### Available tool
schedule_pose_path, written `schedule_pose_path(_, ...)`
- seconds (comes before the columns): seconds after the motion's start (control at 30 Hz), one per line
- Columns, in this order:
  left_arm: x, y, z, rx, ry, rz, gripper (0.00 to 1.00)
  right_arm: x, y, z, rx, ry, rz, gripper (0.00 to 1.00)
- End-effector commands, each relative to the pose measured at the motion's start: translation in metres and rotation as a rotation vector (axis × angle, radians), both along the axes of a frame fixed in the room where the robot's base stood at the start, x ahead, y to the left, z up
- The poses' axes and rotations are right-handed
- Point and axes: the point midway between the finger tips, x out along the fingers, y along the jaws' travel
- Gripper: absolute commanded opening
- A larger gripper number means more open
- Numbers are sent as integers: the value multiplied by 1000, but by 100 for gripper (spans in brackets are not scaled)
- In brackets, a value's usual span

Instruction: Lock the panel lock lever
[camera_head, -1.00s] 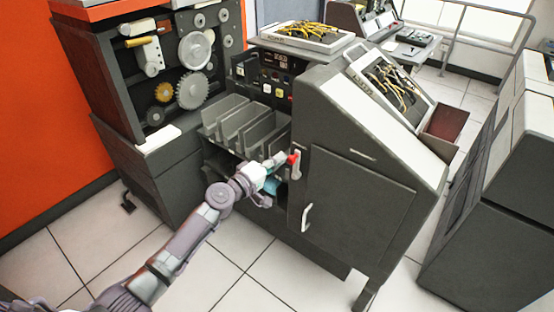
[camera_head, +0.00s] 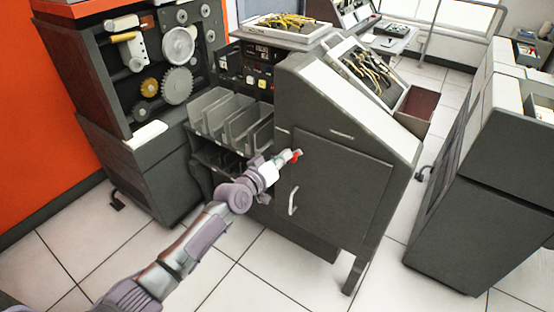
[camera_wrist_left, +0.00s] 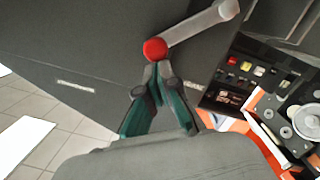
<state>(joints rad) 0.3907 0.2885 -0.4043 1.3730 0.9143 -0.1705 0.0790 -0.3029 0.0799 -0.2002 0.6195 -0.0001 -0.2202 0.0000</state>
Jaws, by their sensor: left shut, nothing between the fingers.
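The lock lever, a grey bar with a red ball knob (camera_wrist_left: 155,49), is on the dark cabinet face in the left wrist view. Its bar (camera_wrist_left: 195,25) runs from the knob to a rounded end at upper right. In the head view the red knob (camera_head: 296,156) shows at the upper left of the cabinet door (camera_head: 345,190). My left gripper (camera_wrist_left: 156,70) is shut and empty, its fingertips at the knob's edge; whether they touch is unclear. In the head view the left gripper (camera_head: 279,163) partly hides the lever. My right gripper is not in view.
A white door handle (camera_head: 293,201) sits below the lever. Grey card slots (camera_head: 232,120) are to the left of the door, below a button panel (camera_head: 245,67). A second dark cabinet (camera_head: 465,215) stands at right. Tiled floor (camera_head: 220,280) is clear in front.

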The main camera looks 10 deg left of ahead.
Motion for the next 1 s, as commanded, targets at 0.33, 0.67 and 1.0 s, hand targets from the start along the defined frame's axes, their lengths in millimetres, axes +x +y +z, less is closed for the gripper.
schedule_pose_path(0.33, -2, -21, -20, 308, -110, 0, 0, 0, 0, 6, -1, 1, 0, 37)
schedule_pose_path(0.67, -7, -34, -45, 563, -202, 0, 0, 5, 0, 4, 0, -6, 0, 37)
schedule_pose_path(1.0, -9, -38, -59, 623, -225, 1, 0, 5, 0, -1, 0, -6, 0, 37)
